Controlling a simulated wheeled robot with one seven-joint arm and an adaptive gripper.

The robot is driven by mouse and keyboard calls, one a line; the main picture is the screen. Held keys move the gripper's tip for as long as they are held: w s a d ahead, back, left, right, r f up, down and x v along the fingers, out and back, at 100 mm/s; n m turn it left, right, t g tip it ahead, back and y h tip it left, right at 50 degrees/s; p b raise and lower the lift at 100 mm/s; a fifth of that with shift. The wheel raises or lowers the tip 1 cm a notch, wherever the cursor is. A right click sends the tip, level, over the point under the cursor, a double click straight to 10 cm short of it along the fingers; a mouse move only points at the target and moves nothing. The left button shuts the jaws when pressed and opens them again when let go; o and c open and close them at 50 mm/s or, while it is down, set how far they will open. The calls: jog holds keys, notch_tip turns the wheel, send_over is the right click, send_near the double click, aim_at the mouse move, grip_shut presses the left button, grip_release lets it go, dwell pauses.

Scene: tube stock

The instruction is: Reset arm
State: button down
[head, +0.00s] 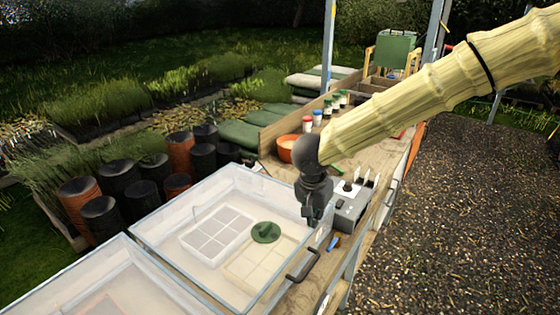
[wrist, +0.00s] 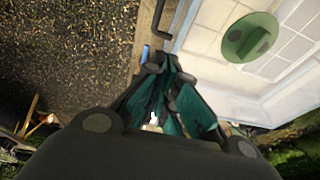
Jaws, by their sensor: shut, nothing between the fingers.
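My arm, in a pale yellow sleeve, reaches in from the upper right in the head view. My gripper (head: 314,212) points down above the right edge of a clear-walled tray, close to a grey box with switches. In the wrist view my gripper (wrist: 165,68) has its fingers together with nothing held. A round green lid-like piece (head: 265,232) lies in the tray, left of my gripper and apart from it. It also shows in the wrist view (wrist: 249,37).
The clear tray (head: 152,228) holds white gridded inserts. The grey box (head: 351,208) stands on the wooden bench right of my gripper. An orange bowl (head: 286,149) and several small jars are farther back. Black and orange pots (head: 102,216) stand left. Open gravel (head: 460,220) lies right.

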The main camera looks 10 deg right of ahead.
jog(key=s+d+f+n, duration=0.1)
jog(key=s+d+f, duration=0.15)
jog(key=f, duration=0.55)
jog(key=s+d+f+n+t+h, duration=0.15)
jog(key=s+f, duration=0.25)
jog(key=f, duration=0.5)
jog(key=s+d+f+n, duration=0.1)
jog(key=s+f, duration=0.2)
jog(key=f, duration=0.5)
jog(key=s+f+n+g+y+b, duration=0.1)
jog(key=s+f+n+g, duration=0.1)
jog(key=s+f, duration=0.6)
jog(key=s+f+n+g+y+b, duration=0.2)
jog(key=s+f, duration=0.6)
jog(key=s, duration=0.9)
jog(key=shift+s+a+f+n, duration=0.2)
jog(key=shift+s+a+n, duration=0.15)
jog(key=shift+s+a, duration=0.05)
